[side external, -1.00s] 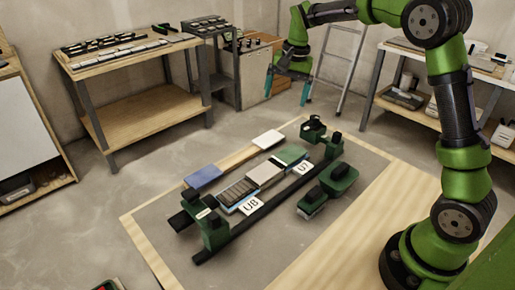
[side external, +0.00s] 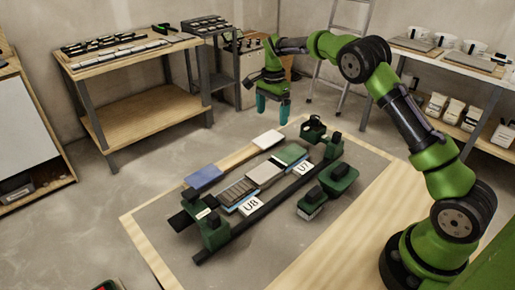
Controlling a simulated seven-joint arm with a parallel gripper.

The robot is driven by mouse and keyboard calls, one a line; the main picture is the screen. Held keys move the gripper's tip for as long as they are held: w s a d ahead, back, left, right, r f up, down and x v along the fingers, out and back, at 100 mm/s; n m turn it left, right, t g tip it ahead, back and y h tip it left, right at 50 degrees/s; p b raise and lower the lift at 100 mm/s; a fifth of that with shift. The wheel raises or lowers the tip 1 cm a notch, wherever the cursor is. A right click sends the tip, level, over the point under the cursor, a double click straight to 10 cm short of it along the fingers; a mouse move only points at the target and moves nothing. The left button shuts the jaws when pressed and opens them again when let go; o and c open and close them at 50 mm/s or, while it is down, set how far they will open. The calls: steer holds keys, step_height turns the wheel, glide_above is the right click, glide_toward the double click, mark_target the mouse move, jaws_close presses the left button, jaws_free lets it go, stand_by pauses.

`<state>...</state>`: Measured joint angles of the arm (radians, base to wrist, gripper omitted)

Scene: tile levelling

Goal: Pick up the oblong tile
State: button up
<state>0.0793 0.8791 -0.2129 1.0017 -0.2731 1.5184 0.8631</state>
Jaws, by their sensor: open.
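Several tiles lie on the work board (side external: 165,222). A blue tile (side external: 204,177) is longer than wide and lies at the left on a wooden strip. A white tile (side external: 268,139) lies farther back on that strip. A grey-beige tile (side external: 263,173), a green tile (side external: 290,154) and a dark ribbed piece (side external: 238,191) sit in a row in front. I cannot tell for certain which one is the oblong tile. My gripper (side external: 272,116) is open and empty, with teal fingers pointing down. It hangs above and behind the white tile, apart from every tile.
A dark rail (side external: 268,217) with green clamp blocks (side external: 215,233) borders the row, with labels U8 (side external: 251,205) and U7 (side external: 302,167). A green tool (side external: 338,178) lies to the right. The board's front left is clear.

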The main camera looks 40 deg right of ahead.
mark_target(268, 139)
step_height(268, 139, down, 3)
steer(key=shift+r, duration=0.1)
steer(key=f, duration=0.2)
steer(key=a+f, duration=0.1)
steer(key=f, duration=0.1)
steer(key=shift+w+f, duration=0.15)
steer(key=shift+w, duration=0.05)
steer(key=shift+f, duration=0.55)
steer(key=c, duration=0.9)
